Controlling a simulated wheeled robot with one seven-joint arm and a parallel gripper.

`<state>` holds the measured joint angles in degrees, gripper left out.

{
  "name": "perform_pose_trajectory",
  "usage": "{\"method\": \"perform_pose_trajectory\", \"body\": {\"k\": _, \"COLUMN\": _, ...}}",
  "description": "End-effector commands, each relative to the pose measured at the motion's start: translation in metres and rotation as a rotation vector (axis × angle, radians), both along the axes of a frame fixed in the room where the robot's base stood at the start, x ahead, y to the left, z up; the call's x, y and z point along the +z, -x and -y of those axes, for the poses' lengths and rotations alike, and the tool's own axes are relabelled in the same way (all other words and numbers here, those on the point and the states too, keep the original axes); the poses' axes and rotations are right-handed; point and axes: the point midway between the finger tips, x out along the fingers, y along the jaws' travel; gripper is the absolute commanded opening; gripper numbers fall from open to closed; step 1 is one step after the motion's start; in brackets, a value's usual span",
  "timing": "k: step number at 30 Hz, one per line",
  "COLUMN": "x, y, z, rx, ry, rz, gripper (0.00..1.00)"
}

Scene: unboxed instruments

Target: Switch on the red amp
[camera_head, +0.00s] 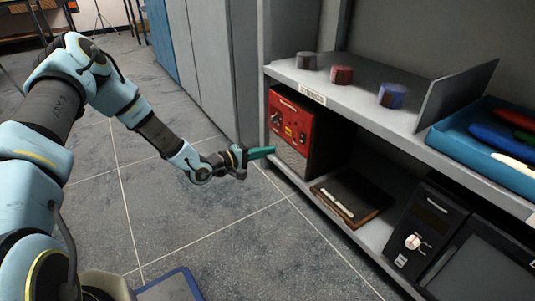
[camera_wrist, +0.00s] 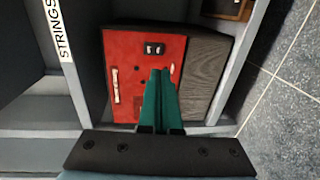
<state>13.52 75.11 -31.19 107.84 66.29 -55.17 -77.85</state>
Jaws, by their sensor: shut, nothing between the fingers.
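The red amp (camera_head: 291,117) stands on the lower shelf at its left end, its red panel facing outward above a grey speaker cloth. In the wrist view the red amp (camera_wrist: 125,55) fills the middle, with a black rocker switch (camera_wrist: 154,48) on its panel, small dark knobs and a pale label. My gripper (camera_head: 272,151) is shut and empty, its green fingers pointing at the amp's front. In the wrist view the fingertips (camera_wrist: 160,73) appear just beside the switch and cover part of the panel. I cannot tell whether they touch it.
A dark flat box (camera_head: 351,196) lies right of the amp, and a black device with a white knob (camera_head: 413,242) stands further right. The upper shelf (camera_head: 350,100) overhangs the amp and holds several small round tins. The tiled floor before the shelves is open.

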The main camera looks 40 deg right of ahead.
Motion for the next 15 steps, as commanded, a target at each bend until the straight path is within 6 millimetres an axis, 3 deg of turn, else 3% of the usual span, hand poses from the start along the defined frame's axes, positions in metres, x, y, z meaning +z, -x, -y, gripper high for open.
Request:
{"method": "perform_pose_trajectory", "body": {"k": 9, "x": -0.012, "y": 0.005, "z": 0.066, "rx": -0.002, "ry": 0.002, "rz": 0.003, "gripper": 0.00}}
{"method": "perform_pose_trajectory", "body": {"k": 15, "x": -0.015, "y": 0.006, "z": 0.094, "rx": -0.001, "ry": 0.001, "rz": 0.002, "gripper": 0.00}}
